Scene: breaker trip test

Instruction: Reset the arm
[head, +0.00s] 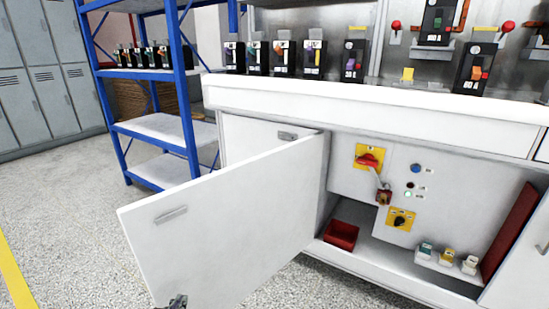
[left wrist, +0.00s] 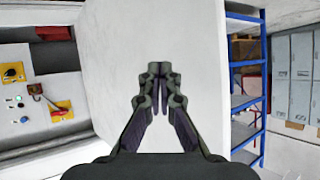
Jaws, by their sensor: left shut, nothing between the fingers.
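My left gripper (head: 177,301) shows only as a dark tip at the bottom edge of the head view, by the lower corner of the open white cabinet door (head: 235,220). In the left wrist view, the gripper (left wrist: 159,72) is shut and empty. Its fingers point toward the white door face (left wrist: 200,60), which fills the middle of that view; I cannot tell the exact gap. My left arm is otherwise out of the head view. My right arm and gripper show in neither view.
Inside the open cabinet are a yellow switch with a red handle (head: 368,158), a black-knob switch (head: 400,220), a red bin (head: 341,235) and several small blocks. Breakers stand on the white counter (head: 380,100). A blue shelf rack (head: 185,90) stands behind the door. Floor at left is clear.

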